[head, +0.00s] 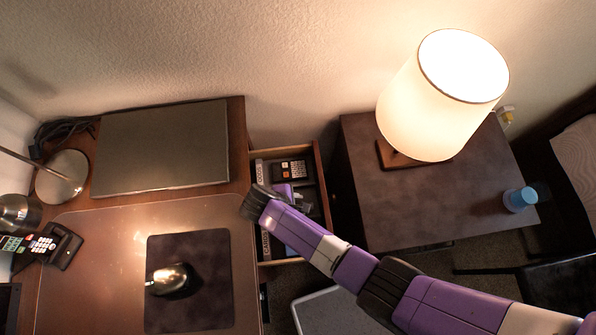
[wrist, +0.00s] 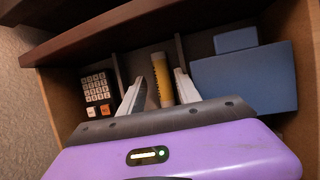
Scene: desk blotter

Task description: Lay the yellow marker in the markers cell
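The yellow marker (wrist: 161,80) lies in the middle cell (wrist: 138,62) of the open drawer, between two dark dividers, in the wrist view. My gripper (wrist: 157,76) is open, its two pale fingers on either side of the marker. A gap shows on both sides of it, smaller on the right, so the fingers do not appear to grip it. The marker's lower end is close to the gripper's body. In the head view my gripper (head: 284,191) is over the drawer, and my arm hides much of it; I cannot make out the marker there.
The drawer (head: 322,185) also holds a calculator (wrist: 98,95) in the left cell and a blue box (wrist: 245,78) in the right one. The desk (head: 100,285) is left of it, and a side table (head: 440,210) with a lit lamp (head: 430,110) stands right.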

